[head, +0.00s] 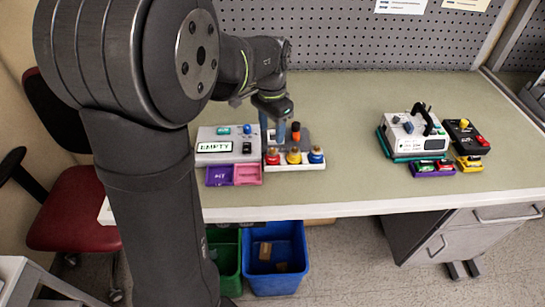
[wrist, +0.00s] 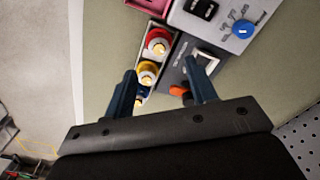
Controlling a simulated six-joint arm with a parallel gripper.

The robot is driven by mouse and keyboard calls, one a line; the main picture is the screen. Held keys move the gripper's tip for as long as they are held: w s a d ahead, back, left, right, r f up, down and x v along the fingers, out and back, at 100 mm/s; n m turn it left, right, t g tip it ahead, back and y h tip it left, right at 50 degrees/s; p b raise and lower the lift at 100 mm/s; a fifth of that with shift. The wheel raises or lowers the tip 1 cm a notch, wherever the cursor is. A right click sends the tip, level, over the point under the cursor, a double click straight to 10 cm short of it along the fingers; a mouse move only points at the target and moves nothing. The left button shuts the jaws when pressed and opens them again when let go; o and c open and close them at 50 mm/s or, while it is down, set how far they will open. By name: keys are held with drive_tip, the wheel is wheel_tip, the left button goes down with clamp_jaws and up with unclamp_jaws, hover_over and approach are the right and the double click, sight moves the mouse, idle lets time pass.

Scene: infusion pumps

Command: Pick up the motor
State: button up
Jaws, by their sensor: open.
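No part is plainly recognisable as the motor. A white tray (head: 297,166) holds upright parts topped red (head: 273,156), yellow (head: 293,155) and blue (head: 316,154). Behind it is a dark unit with an orange-topped part (head: 295,129); the wrist view shows this orange part (wrist: 179,90) and a silver square (wrist: 207,60) on the unit. My gripper (head: 272,131) is open, pointing down above the tray and dark unit. In the wrist view the gripper (wrist: 159,68) spans the yellow-topped part (wrist: 147,72) and the unit's edge. Nothing shows held; contact cannot be told.
A white pump with an EMPTY display (head: 214,147) stands left of the tray, with purple (head: 219,176) and pink (head: 248,175) bins in front. Another pump (head: 412,133), a dark unit (head: 466,138) and small bins stand at the right. The table (head: 345,130) between is clear.

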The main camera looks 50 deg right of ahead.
sight(273, 149)
wheel_tip(273, 149, down, 9)
drive_tip(key=shift+s+d+f, duration=0.1)
drive_tip(key=shift+f, duration=0.05)
idle(0.4)
drive_tip(key=shift+c, duration=0.2)
drive_tip(key=c, duration=0.8)
